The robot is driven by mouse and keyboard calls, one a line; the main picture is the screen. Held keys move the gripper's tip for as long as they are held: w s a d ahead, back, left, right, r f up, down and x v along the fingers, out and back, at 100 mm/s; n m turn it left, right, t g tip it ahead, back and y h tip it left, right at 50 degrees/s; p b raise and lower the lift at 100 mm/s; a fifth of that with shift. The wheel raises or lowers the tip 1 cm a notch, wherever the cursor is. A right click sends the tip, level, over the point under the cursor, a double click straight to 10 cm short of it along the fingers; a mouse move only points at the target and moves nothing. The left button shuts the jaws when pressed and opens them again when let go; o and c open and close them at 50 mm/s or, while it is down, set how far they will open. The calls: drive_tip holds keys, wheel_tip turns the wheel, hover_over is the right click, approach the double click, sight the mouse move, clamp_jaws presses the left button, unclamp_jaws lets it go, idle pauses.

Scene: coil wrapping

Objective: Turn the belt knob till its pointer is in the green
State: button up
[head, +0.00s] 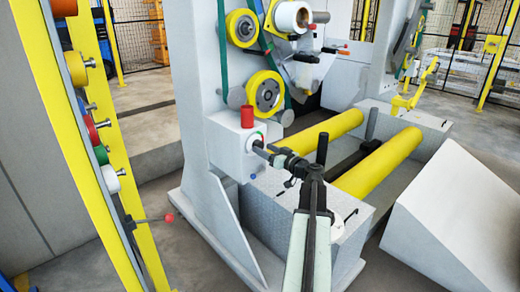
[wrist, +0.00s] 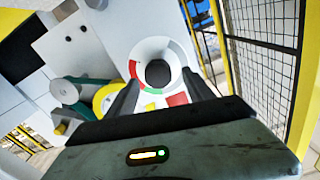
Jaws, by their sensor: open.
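The belt knob (wrist: 158,73) is a dark round knob in the wrist view, inside a pale dial (wrist: 148,48) with red and green marked parts. I cannot make out its pointer. In the head view the dial (head: 253,138) is on the front of a light grey box (head: 226,143), and my gripper mostly hides the knob. My gripper (head: 259,147) points at the dial. In the wrist view my gripper (wrist: 161,80) is open, with one dark finger on each side of the knob. I cannot tell whether the fingers touch it.
A red cylinder (head: 247,116) stands on the box. Yellow rollers (head: 378,165) lie right of my arm. A yellow rack (head: 75,120) with coloured spools stands at left, its red-tipped lever (head: 150,219) sticking out. A pale sloped block (head: 455,215) is at right.

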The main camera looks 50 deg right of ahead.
sight(261, 147)
drive_tip(key=shift+w+d, duration=0.15)
drive_tip(key=shift+w, duration=0.65)
drive_tip(key=shift+w+d, duration=0.1)
drive_tip(key=shift+w, duration=0.65)
clamp_jaws()
drive_tip(key=shift+a+f, duration=0.1)
drive_tip(key=shift+a, duration=0.05)
drive_tip(key=shift+m, duration=0.3)
